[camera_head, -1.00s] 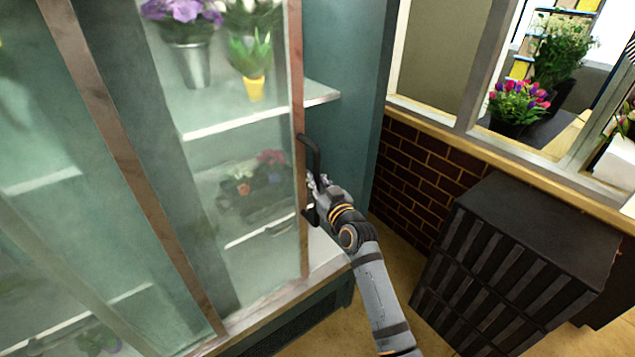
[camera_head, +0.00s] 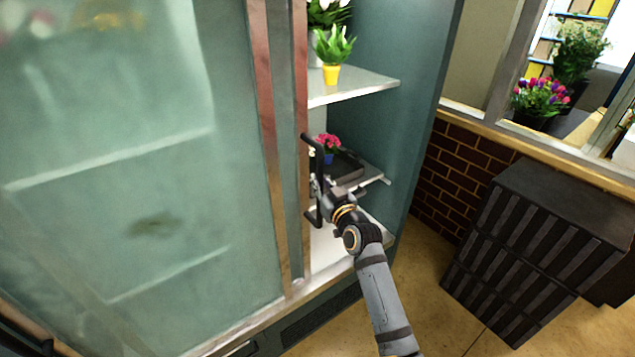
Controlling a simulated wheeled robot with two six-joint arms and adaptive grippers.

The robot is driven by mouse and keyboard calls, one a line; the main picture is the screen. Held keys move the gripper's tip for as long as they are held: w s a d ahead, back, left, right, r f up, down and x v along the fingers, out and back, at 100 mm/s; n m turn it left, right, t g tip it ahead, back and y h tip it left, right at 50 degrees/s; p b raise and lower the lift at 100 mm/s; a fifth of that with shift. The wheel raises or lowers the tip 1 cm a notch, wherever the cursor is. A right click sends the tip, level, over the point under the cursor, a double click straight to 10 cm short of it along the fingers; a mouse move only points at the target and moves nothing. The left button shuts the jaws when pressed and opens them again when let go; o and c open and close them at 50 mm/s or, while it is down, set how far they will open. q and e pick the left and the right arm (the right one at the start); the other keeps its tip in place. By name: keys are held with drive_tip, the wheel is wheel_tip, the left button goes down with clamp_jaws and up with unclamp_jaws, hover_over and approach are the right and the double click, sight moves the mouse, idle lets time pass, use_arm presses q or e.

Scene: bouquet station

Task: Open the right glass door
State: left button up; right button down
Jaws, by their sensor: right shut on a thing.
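The right glass door (camera_head: 286,130) has a brown and grey frame and stands slid to the left, overlapping the other glass door (camera_head: 120,190). An opening shows to the right of it, with the cabinet shelves bare of glass there. A black bar handle (camera_head: 312,140) is on the door's right edge. My right gripper (camera_head: 322,190) is shut on the handle around its middle; the fingertips are small and partly hidden.
Inside the opening, a yellow pot (camera_head: 331,74) stands on the upper shelf (camera_head: 365,85) and pink flowers (camera_head: 328,142) show lower down. A dark slatted crate (camera_head: 545,240) stands on the floor at the right, near the brick wall (camera_head: 455,165).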

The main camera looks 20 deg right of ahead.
drive_tip(key=shift+s+a+f, duration=0.15)
drive_tip(key=shift+a+f, duration=0.2)
drive_tip(key=shift+f, duration=0.05)
drive_tip(key=c, duration=1.6)
unclamp_jaws()
drive_tip(key=o, duration=0.3)
drive_tip(key=shift+s+d+r, duration=0.15)
drive_tip(key=shift+d+r, duration=0.1)
drive_tip(key=shift+d, duration=0.05)
drive_tip(key=s, duration=0.4)
drive_tip(key=s+d, duration=0.1)
drive_tip(key=s, duration=0.6)
drive_tip(key=shift+s+d+r, duration=0.1)
drive_tip(key=shift+s+d, duration=0.25)
drive_tip(key=shift+s, duration=0.05)
